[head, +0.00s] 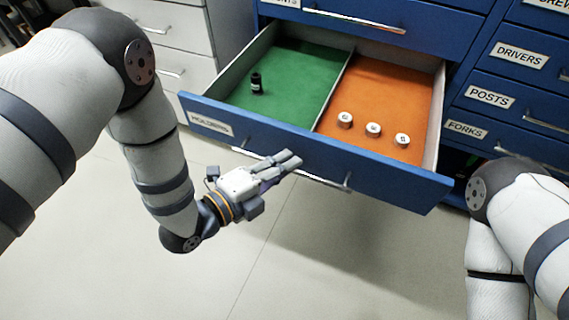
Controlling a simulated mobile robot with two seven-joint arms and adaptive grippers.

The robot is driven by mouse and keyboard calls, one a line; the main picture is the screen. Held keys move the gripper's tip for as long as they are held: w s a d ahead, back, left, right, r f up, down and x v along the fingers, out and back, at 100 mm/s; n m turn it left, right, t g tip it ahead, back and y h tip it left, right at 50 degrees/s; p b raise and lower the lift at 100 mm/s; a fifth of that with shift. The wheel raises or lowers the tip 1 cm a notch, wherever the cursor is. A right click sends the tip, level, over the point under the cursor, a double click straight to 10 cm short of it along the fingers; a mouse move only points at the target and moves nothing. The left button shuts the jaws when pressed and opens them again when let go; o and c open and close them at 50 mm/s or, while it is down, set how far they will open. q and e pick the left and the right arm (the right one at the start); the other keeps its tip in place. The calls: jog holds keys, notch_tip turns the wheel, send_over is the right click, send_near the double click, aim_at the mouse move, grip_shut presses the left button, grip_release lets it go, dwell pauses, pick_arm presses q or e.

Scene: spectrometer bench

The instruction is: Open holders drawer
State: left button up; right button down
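The holders drawer (215,128) is a blue-fronted drawer with a "HOLDERS" label, and it stands pulled well out of the blue cabinet. Its inside is split by a thin divider into a green-lined left part and an orange-lined right part. A bar handle (335,184) runs along its front. My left gripper (288,162) is at the middle of the handle, its fingers overlapping the bar in the picture. Whether the fingers grip the bar or only lie against it cannot be told. My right gripper is out of view; only part of my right arm shows at the lower right.
A small black cylinder (256,84) stands in the green part. Three small white-topped pieces (373,130) stand in the orange part. Drawers labelled DRIVERS, POSTS (489,97) and FORKS are at the right. A grey cabinet (172,45) stands at the left. The floor below is clear.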

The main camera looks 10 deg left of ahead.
pick_arm(q)
jog(key=v, duration=1.2)
